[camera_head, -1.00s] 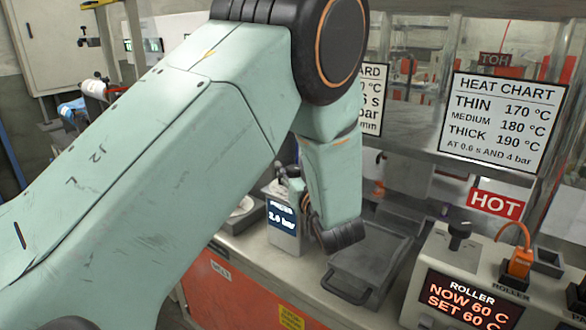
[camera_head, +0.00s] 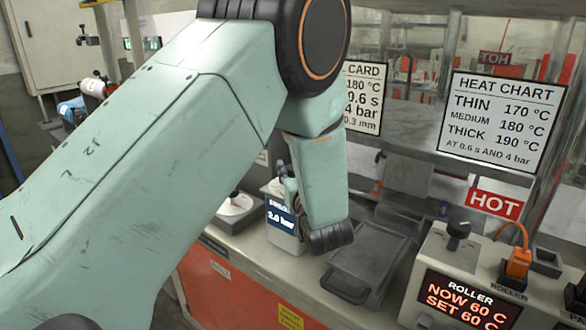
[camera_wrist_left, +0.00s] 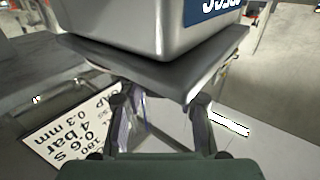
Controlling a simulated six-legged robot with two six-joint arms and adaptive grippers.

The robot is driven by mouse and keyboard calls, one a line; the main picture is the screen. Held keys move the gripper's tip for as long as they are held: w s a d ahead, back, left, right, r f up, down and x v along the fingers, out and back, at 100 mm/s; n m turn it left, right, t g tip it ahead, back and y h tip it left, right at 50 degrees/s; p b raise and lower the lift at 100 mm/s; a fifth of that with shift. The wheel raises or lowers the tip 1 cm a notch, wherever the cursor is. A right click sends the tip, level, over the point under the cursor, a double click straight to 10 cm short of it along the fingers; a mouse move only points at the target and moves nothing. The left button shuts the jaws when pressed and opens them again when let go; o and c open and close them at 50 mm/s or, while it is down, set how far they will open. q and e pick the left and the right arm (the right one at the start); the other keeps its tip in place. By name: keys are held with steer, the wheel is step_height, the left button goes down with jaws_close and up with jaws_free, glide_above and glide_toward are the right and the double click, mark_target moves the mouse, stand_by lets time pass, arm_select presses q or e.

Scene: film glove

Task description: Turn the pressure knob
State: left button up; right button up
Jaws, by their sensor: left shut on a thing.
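The pressure unit (camera_head: 283,231) is a pale box with a dark blue display that reads about 2.0 bar. It stands on the bench just left of my left forearm. My left gripper (camera_head: 291,192) is partly hidden behind my own arm, at the top of this unit. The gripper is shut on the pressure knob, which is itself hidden. My right gripper is not in view.
A dark tray (camera_head: 352,289) lies on the bench right of the unit.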

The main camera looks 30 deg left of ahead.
arm_select(q)
steer(key=o, duration=1.2)
step_height(320, 180, up, 10)
steer(key=shift+r, duration=0.1)
